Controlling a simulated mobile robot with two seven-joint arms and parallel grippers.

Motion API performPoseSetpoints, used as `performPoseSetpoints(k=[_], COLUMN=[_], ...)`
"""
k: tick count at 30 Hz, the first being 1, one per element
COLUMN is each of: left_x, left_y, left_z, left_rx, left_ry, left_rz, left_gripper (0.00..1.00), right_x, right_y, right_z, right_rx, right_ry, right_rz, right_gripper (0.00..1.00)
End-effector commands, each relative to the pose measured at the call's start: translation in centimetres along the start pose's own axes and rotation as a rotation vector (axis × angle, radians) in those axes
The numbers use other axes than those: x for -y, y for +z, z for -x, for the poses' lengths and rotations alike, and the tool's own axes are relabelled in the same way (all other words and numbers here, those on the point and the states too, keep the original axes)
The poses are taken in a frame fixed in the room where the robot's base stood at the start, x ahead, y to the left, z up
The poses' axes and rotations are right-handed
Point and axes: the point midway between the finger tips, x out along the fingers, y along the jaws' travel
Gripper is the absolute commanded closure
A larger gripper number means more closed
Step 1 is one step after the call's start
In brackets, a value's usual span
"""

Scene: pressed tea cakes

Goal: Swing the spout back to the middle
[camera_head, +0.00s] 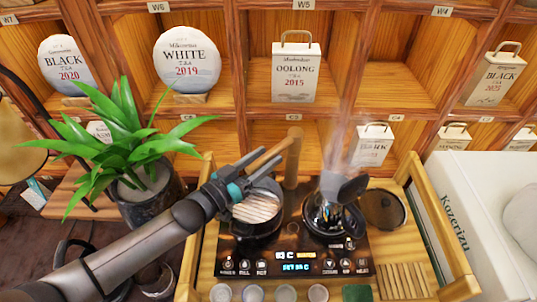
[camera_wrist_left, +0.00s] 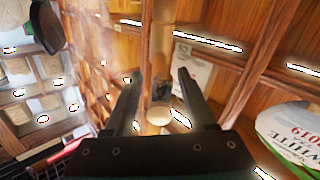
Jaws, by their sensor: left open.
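The wooden spout (camera_head: 266,158) runs from an upright wooden post (camera_head: 293,158) at the back of the tea tray down toward the lower left, over the left pot (camera_head: 257,210). My left gripper (camera_head: 271,160) reaches in from the left with its fingers on either side of the spout. In the left wrist view the gripper (camera_wrist_left: 158,84) is open, and the spout (camera_wrist_left: 160,112) shows between the fingers with a gap on each side. I cannot tell whether a finger touches it. My right gripper is not in view.
A steaming kettle (camera_head: 328,218) stands right of the left pot on the black heater panel (camera_head: 292,268). Several cups line the tray's front. A potted plant (camera_head: 145,200) stands close left of my arm. Shelves with tea cakes rise behind; a white box (camera_head: 455,215) stands right.

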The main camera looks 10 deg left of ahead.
Motion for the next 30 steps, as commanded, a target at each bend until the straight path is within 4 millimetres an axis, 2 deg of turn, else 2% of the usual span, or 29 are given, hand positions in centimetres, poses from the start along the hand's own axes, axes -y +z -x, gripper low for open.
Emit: performPoseSetpoints(k=[6, 16, 30], left_x=[0.0, 0.0, 0.0], left_y=[0.0, 0.0, 0.0], left_z=[-1.5, -1.7, -1.6], left_rx=[-0.001, 0.000, 0.000], left_ry=[0.001, 0.001, 0.000], left_rz=[0.000, 0.000, 0.000], left_gripper=[0.44, 0.45, 0.98], right_x=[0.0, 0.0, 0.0], right_y=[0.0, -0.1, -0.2], right_z=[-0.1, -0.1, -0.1], right_rx=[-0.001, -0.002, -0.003], right_ry=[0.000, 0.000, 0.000], right_rz=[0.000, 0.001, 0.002], right_gripper=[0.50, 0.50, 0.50])
